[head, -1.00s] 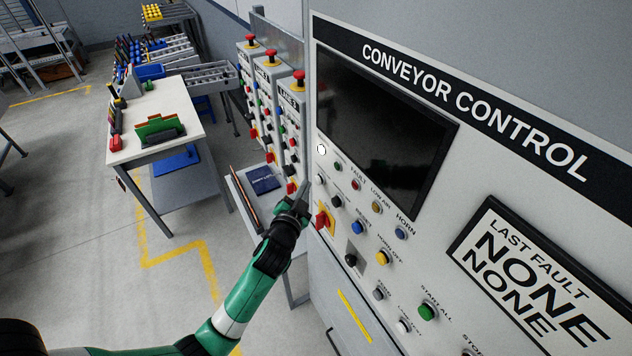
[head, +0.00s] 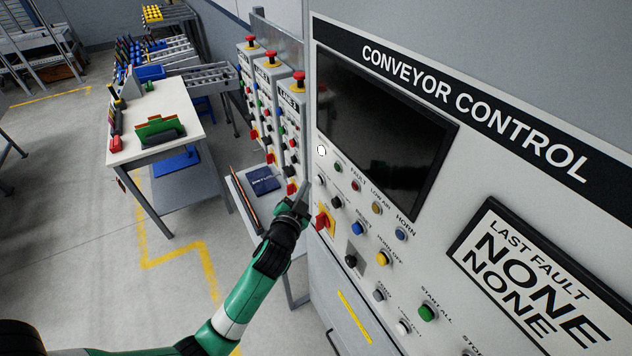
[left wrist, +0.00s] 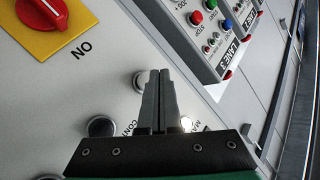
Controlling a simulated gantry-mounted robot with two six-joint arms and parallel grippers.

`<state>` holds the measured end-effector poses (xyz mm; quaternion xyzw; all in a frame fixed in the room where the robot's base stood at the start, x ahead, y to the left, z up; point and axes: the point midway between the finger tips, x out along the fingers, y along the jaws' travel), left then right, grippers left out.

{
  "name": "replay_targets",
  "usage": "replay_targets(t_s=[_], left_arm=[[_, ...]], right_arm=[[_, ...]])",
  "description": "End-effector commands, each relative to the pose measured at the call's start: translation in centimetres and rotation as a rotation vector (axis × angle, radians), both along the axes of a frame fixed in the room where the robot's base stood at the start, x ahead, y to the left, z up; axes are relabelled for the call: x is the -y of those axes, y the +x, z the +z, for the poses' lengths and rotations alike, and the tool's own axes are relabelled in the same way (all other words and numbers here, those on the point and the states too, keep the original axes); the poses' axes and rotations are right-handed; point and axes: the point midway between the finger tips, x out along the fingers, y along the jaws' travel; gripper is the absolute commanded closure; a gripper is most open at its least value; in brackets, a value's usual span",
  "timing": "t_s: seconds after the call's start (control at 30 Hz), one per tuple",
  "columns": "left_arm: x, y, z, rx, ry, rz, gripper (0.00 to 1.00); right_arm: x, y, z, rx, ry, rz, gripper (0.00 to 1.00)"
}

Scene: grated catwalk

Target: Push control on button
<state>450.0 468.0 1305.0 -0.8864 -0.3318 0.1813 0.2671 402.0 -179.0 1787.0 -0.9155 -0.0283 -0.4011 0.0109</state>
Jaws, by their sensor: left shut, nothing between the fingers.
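The control panel (head: 480,130) carries rows of buttons. My left gripper (head: 304,188) is shut and empty, its fingertips close to the panel's left edge. A pale round button (head: 320,178) sits just right of the fingertips. In the left wrist view the fingers (left wrist: 157,75) partly cover this pale button (left wrist: 139,82); I cannot tell whether they touch it. A darker button (left wrist: 102,127) stands beside it, near a label starting "CON". The rest of that label is hidden, so which button it names is unclear. My right gripper is out of view.
A red rotary switch (head: 322,220) on a yellow plate is below the fingertips. A lit white lamp (head: 322,149) is above. Lane boxes (head: 292,125) with red mushroom buttons stand left of the panel. A small shelf (head: 244,205) is left of the gripper.

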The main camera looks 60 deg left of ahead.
Motion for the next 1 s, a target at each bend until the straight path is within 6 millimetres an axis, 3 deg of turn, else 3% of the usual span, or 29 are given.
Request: replay_targets(t_s=[1.0], left_arm=[[0.03,0.88,-0.03,0.000,0.000,0.000,1.00]], right_arm=[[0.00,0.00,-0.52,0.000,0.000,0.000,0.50]])
